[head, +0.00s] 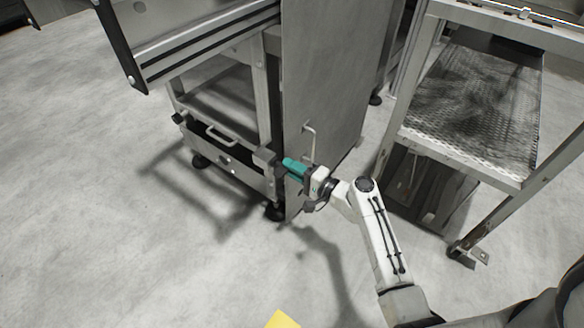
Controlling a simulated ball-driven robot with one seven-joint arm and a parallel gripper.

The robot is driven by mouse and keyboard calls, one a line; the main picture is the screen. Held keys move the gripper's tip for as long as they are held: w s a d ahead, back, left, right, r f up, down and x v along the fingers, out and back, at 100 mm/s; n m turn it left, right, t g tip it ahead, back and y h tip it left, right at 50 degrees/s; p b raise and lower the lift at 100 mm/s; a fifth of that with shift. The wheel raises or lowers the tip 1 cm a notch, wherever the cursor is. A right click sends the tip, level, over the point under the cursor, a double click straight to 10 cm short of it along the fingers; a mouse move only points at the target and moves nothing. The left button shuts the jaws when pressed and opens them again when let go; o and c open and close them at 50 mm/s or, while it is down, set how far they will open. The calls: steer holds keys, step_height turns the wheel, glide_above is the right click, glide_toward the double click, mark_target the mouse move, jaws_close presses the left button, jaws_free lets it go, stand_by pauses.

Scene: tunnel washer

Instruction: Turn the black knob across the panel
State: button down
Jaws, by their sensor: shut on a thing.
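My gripper (271,162), with a teal body, is at the left edge of the tall grey panel (335,75), low down near the end of the metal frame. Its jaws are shut on a small part there, which I take to be the black knob. The knob is hidden by the jaws and the teal body, so its angle cannot be told. My white arm reaches in from the lower right.
A bar handle (309,139) stands out from the panel just above my gripper. A low drawer unit (225,160) is to the left. A metal rack (475,105) stands close on the right. The floor at the front left is clear, with a yellow patch (282,320) at the bottom edge.

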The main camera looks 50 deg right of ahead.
steer(key=c, duration=1.2)
jaws_free()
steer(key=shift+o, duration=0.2)
steer(key=s+p, duration=0.2)
steer(key=s, duration=0.9)
steer(key=shift+d, duration=0.25)
steer(key=shift+w, duration=0.1)
